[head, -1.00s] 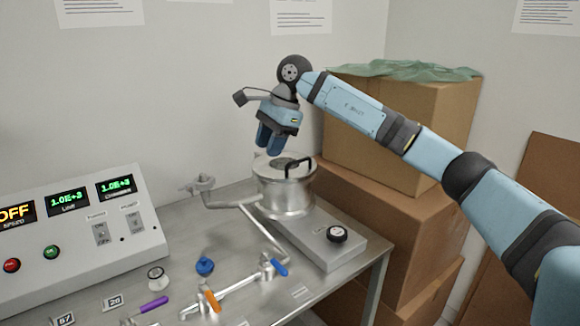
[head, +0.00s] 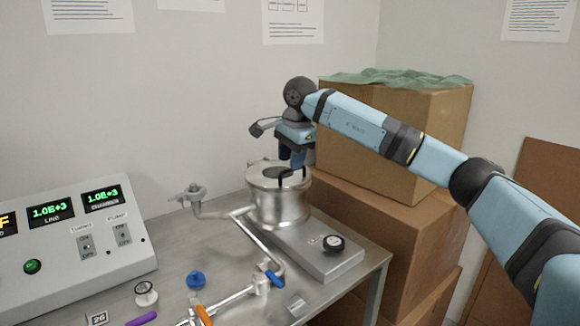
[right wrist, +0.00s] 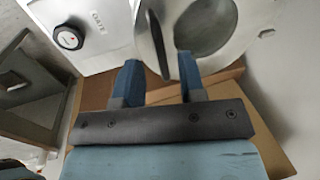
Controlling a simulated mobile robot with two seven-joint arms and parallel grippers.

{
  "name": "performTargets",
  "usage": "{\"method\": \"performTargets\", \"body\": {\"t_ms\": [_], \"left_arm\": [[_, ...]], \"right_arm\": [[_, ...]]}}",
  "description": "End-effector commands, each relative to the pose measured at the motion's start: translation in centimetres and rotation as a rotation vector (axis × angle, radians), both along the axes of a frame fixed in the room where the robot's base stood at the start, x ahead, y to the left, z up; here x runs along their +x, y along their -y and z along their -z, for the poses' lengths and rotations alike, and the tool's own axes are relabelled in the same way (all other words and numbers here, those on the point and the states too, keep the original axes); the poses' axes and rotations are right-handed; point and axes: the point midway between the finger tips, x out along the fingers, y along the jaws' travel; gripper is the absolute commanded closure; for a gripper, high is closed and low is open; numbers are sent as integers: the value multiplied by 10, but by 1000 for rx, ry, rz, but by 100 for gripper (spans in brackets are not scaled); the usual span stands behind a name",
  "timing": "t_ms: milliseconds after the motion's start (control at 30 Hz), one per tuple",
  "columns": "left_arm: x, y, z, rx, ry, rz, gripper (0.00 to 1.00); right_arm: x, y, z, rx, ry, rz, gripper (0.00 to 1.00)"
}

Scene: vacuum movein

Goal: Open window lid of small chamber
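The small chamber (head: 278,205) is a round metal pot on the steel table, with a window lid (head: 262,172) on top. The lid is down on the chamber. It has a black arched handle (head: 282,178), which also shows in the right wrist view as a dark bar (right wrist: 153,42) beside the round window (right wrist: 208,28). My right gripper (head: 297,163) points down just over the handle side of the lid. Its blue fingers (right wrist: 158,60) are apart, with the handle lined up between them; whether it touches them I cannot tell. My left gripper is out of view.
A control panel (head: 75,235) with green displays stands at the left. A metal base with a black knob (head: 333,243) lies in front of the chamber. Valves with blue (head: 268,274) and orange (head: 203,314) handles are nearer. Cardboard boxes (head: 395,140) stand right behind the table.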

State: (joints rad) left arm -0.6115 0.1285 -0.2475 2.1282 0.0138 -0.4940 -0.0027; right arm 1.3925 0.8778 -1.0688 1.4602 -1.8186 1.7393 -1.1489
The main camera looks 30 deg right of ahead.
Motion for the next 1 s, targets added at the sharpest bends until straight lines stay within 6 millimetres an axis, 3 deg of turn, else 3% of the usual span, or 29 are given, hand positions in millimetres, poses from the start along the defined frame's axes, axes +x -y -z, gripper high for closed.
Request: {"method": "performTargets", "body": {"t_ms": [200, 500, 667, 700, 1000], "left_arm": [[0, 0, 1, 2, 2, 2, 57], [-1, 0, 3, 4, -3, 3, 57], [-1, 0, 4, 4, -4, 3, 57], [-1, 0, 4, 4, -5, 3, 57], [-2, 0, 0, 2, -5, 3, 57]], "right_arm": [[4, 0, 19, 1, 0, 0, 63], [4, -1, 21, 1, 0, 0, 63], [4, -1, 21, 1, 1, 0, 97], [4, -1, 21, 1, 0, 0, 100], [7, -1, 17, 1, 0, 0, 100]]}}
